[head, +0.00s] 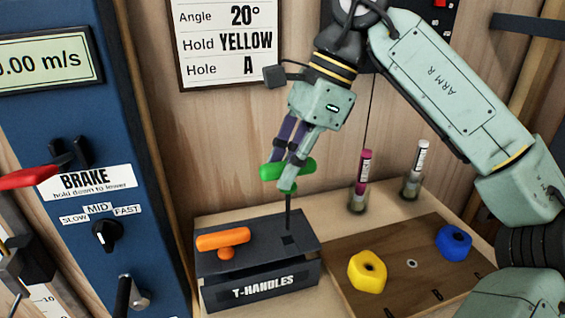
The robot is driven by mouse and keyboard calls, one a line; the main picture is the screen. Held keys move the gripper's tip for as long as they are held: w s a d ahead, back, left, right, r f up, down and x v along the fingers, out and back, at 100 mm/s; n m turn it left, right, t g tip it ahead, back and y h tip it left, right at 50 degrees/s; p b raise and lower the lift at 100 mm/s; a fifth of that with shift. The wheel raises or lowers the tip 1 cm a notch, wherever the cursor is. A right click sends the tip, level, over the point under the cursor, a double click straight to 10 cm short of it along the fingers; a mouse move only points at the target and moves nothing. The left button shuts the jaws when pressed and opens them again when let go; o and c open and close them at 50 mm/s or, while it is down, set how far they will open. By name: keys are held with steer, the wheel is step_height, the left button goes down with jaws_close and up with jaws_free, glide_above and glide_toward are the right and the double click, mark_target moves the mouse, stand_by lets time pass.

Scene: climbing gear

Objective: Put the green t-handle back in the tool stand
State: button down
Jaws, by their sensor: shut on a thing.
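The green t-handle (305,166) has a green crossbar and a thin dark shaft pointing down. My gripper (283,175) is shut on its green grip and holds it upright above the tool stand. The dark tool stand (215,285) is labelled T-HANDLES and sits on the wooden surface. A square hole (290,240) shows in its top on the right. The shaft's lower end is just above or at this hole; I cannot tell whether it is inside. An orange t-handle (222,239) sits in the stand on the left.
Right of the stand, a wooden board (400,296) carries a yellow hold (366,284) and a blue hold (453,241). Two capped tubes (363,180) (416,170) stand behind it. A blue brake panel (150,215) rises close on the left.

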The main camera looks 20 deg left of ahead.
mark_target(287, 222)
step_height(287, 222, down, 11)
steer(key=b, duration=0.9)
steer(key=shift+f, duration=0.15)
steer(key=c, duration=1.4)
jaws_free()
steer(key=shift+o, duration=0.2)
steer(key=shift+d, duration=0.1)
